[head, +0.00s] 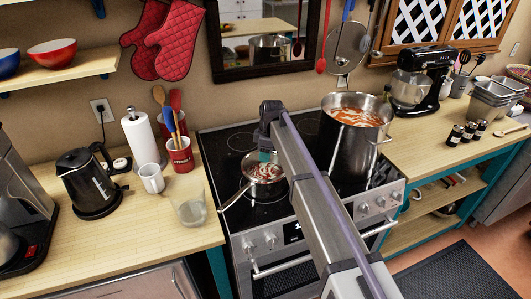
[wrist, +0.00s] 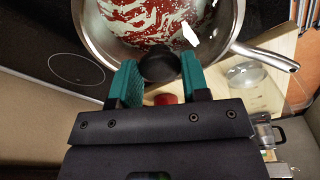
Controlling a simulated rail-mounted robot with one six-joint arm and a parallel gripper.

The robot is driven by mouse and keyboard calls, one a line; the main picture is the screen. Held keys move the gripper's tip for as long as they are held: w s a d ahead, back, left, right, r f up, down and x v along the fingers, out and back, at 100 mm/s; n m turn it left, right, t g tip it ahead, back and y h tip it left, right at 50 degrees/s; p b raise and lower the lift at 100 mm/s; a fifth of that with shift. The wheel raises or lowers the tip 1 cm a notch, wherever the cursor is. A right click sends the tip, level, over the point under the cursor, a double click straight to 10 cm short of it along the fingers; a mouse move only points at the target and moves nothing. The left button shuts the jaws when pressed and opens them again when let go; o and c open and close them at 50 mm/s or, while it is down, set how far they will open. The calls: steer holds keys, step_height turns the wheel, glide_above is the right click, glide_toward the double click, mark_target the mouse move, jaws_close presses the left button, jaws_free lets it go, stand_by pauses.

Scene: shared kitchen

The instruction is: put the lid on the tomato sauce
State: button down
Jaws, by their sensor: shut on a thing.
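The small saucepan (head: 246,188) stands on the left front of the stove, its handle toward the lower left. It holds red sauce with pale streaks (wrist: 140,20), likely the tomato sauce. My gripper (head: 265,156) is right above this pan. In the wrist view its teal fingers are shut on a round black knob (wrist: 158,68), which looks like the knob of a clear lid. A white glint lies over the sauce. The lid's edge is hard to make out, so I cannot tell whether it touches the pan rim (wrist: 228,40).
A large steel pot (head: 345,145) of orange soup stands on the stove, right of my arm. On the left counter are a clear glass (head: 190,208), a white mug (head: 151,178), a red utensil crock (head: 181,156) and a black kettle (head: 86,182).

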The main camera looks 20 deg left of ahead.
steer(key=shift+f+b, duration=0.4)
steer(key=shift+f, duration=0.05)
steer(key=c, duration=0.5)
jaws_free()
steer(key=shift+r, duration=0.1)
steer(key=r+p, duration=0.3)
steer(key=d+r+p, duration=0.1)
steer(key=r+p, duration=0.6)
steer(key=p, duration=0.1)
steer(key=shift+w+d+r, duration=0.1)
steer(key=shift+d+r, duration=0.05)
steer(key=shift+r, duration=0.25)
